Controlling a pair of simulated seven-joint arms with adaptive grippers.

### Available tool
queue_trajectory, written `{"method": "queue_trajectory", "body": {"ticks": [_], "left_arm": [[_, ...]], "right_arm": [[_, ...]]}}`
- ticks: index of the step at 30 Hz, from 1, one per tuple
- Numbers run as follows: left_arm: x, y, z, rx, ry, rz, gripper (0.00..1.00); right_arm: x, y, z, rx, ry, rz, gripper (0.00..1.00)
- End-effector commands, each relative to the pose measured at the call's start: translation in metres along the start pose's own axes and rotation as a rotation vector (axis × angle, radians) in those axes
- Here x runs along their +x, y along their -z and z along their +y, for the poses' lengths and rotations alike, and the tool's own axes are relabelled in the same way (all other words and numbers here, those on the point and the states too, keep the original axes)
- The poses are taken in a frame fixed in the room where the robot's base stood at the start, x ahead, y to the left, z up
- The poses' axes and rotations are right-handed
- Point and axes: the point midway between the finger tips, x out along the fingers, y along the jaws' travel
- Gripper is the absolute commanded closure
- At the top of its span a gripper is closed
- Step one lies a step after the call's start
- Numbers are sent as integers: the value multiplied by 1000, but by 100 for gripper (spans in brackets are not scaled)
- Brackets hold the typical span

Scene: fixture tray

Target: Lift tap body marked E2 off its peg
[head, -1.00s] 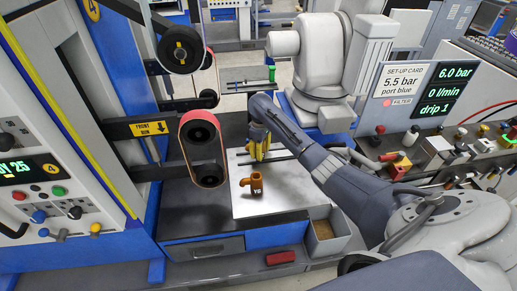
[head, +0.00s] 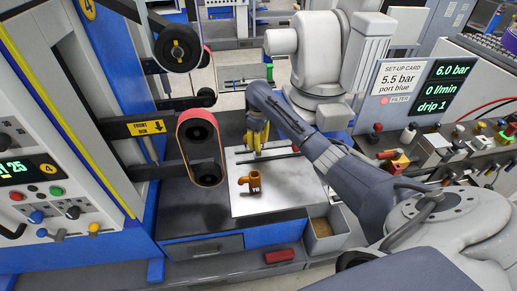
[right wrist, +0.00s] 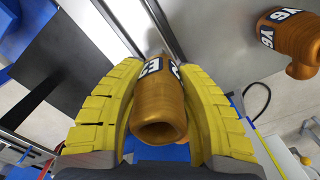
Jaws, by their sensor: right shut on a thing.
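My right gripper (head: 257,145) is over the far left part of the metal plate (head: 285,195). In the right wrist view its yellow fingers (right wrist: 165,115) are closed around an orange-brown tap body (right wrist: 160,112). A second tap body, marked Y6 (head: 252,182), stands nearer on the plate and also shows in the right wrist view (right wrist: 291,40). The peg is hidden. My left gripper is not in view.
A belt loop on black rollers (head: 201,147) stands close left of the plate. A grey bin (head: 325,236) and a red block (head: 279,256) are at the front. A dark rail (head: 283,157) crosses the plate. The plate's near right is clear.

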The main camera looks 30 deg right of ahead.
Motion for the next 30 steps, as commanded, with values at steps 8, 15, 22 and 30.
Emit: {"method": "queue_trajectory", "body": {"ticks": [8,15,22,30], "left_arm": [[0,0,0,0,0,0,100],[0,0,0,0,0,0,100],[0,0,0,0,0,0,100],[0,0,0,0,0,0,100]], "right_arm": [[-70,0,4,-1,-10,4,100],[-113,0,2,0,-6,3,100],[-140,0,1,0,-5,3,100],[-156,0,0,0,-2,2,100]]}}
